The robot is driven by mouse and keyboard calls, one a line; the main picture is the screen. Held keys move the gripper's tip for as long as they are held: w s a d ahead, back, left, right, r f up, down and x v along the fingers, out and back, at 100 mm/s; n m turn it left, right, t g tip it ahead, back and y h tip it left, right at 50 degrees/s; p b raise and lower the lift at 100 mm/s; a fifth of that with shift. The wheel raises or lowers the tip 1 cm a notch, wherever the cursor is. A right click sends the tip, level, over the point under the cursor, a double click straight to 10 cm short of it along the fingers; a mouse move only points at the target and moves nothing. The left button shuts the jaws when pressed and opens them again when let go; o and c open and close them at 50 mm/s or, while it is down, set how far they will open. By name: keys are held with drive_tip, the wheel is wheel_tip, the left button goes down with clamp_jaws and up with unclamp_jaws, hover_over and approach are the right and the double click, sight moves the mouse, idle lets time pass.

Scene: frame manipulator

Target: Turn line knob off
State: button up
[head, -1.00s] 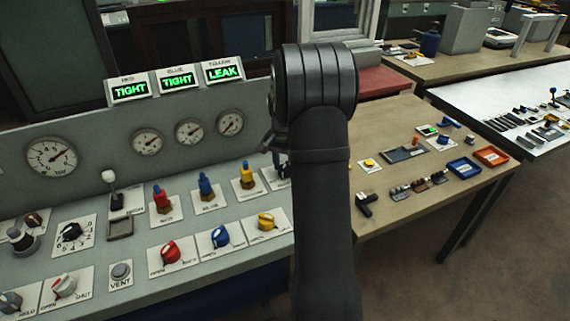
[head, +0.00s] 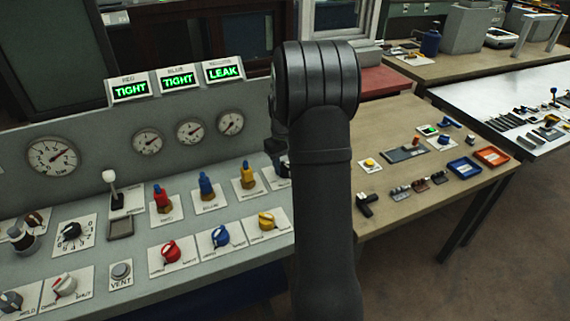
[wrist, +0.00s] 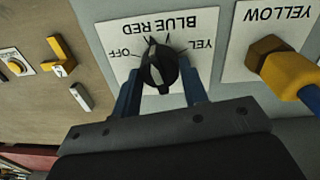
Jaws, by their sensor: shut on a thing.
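The black line knob (wrist: 158,66) sits on a white plate (wrist: 118,34) marked OFF, BLUE, RED and YEL, shown upside down in the wrist view. OFF is at the left and YEL at the right. My gripper (wrist: 161,84) has its two blue fingers on either side of the knob and is shut on it. Which mark the knob points to is hard to tell. In the head view my arm hides the gripper and most of this plate.
The yellow valve (wrist: 290,75) on its YELLOW plate is close right of my gripper in the wrist view. The signs read TIGHT (head: 130,90), TIGHT (head: 178,79) and LEAK (head: 223,72). A wooden table (head: 400,125) with small parts stands right of the panel.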

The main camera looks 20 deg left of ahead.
drive_tip(key=n, duration=0.5)
drive_tip(key=shift+n, duration=0.3)
drive_tip(key=n, duration=0.5)
drive_tip(key=shift+y, duration=0.3)
drive_tip(key=shift+n, duration=0.4)
drive_tip(key=o, duration=1)
drive_tip(key=r, duration=1.7)
drive_tip(key=shift+s+d+r, duration=0.15)
drive_tip(key=shift+s+r, duration=0.05)
drive_tip(key=shift+s, duration=0.2)
drive_tip(key=shift+f, duration=0.15)
